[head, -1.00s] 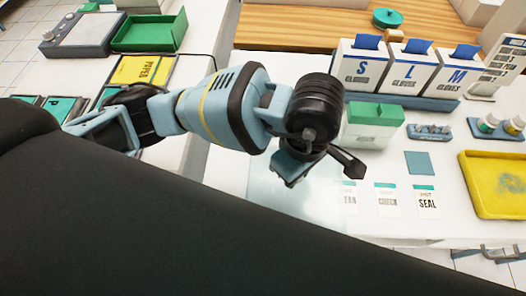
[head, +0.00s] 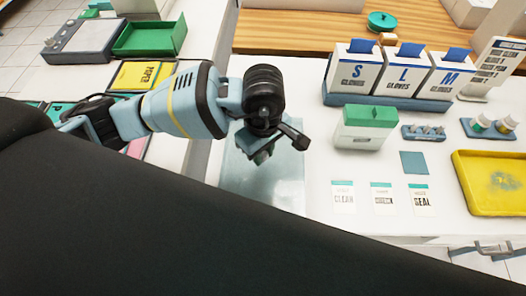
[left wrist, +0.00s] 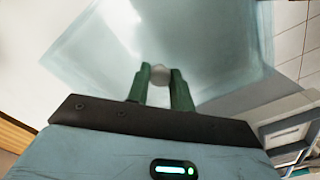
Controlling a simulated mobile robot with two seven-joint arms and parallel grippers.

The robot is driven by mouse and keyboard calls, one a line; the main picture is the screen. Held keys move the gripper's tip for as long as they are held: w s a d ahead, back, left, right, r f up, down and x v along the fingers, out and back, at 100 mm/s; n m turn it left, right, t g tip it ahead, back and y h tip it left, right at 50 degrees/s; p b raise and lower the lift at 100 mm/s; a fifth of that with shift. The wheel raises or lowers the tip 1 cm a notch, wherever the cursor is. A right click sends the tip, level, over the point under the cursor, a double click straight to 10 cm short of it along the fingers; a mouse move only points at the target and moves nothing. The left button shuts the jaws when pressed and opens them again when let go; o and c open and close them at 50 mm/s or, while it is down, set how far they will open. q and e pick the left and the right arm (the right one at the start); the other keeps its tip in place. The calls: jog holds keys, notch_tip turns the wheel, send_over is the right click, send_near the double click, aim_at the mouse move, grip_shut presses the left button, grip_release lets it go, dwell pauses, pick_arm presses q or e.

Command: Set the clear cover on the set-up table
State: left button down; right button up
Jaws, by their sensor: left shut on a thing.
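The clear cover (head: 285,185) is a see-through, pale bluish square piece over the left part of the white set-up table (head: 330,222). My left gripper (head: 262,155) points down over its middle in the head view. In the left wrist view, the green fingers of the left gripper (left wrist: 159,78) are shut on the cover's round pale knob (left wrist: 158,73), and the clear cover (left wrist: 215,45) spreads out beyond them. I cannot tell whether the cover touches the table or hangs just above it. My right gripper is not in view.
Three label cards (head: 382,199) lie right of the cover. A yellow tray (head: 495,205) is at the right. A gap separates the table from the left counter.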

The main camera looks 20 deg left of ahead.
pick_arm(q)
jog(key=shift+f, duration=0.45)
jog(key=shift+f, duration=0.15)
jog(key=c, duration=1.2)
grip_release()
jog(key=shift+c, duration=0.2)
notch_tip(320, 180, up, 12)
